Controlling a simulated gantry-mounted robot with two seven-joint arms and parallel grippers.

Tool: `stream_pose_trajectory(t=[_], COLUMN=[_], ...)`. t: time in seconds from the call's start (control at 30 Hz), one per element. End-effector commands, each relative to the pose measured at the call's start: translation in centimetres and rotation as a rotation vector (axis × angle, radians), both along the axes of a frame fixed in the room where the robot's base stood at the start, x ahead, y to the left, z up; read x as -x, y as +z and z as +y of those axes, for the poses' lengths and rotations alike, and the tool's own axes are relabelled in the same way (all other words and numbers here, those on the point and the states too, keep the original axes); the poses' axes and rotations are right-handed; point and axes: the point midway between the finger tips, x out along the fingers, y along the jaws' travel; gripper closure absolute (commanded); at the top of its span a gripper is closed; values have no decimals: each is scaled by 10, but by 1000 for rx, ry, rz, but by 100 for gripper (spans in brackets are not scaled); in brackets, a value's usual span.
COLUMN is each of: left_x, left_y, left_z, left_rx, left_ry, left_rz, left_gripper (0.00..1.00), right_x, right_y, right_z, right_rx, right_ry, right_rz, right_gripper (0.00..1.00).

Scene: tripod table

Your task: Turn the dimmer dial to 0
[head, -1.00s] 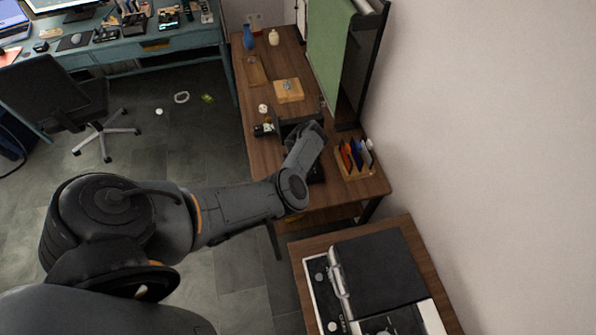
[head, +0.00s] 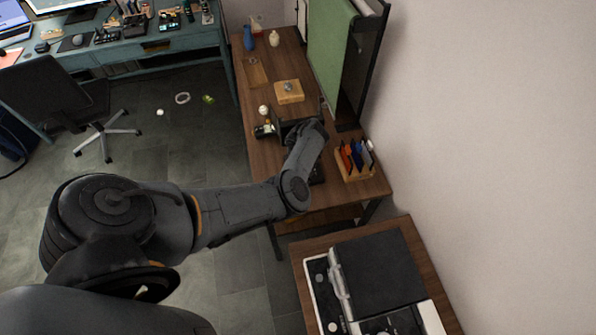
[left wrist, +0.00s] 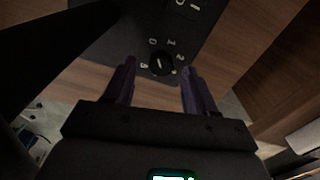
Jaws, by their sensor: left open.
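The dimmer dial (left wrist: 161,64) is a small round black knob with a light mark, on a dark panel (left wrist: 140,30) in the left wrist view. Pale digits, including 0, 1 and 2, ring it; the digit its mark points at is too small to tell. My left gripper (left wrist: 160,72) is open, its two dark fingers apart on either side of the dial in the picture. I cannot tell if they touch it. In the head view my left arm reaches over the wooden table (head: 275,75) and hides the dial. My right gripper is not in view.

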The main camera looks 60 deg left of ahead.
Motion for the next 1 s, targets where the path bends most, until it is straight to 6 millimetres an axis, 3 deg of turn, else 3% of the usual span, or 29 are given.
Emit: stream_pose_trajectory(t=[0.2, 0.5, 1.0], left_x=[-2, -1, 0], left_y=[40, 82, 93], left_z=[0, 0, -1], left_rx=[-1, -1, 1], left_ry=[2, 1, -1], left_rz=[-4, -3, -1], left_gripper=[44, 44, 44], right_x=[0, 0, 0], right_y=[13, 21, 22], right_z=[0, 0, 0], right_rx=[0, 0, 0], right_ry=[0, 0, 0], right_rz=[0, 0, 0], right_gripper=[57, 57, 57])
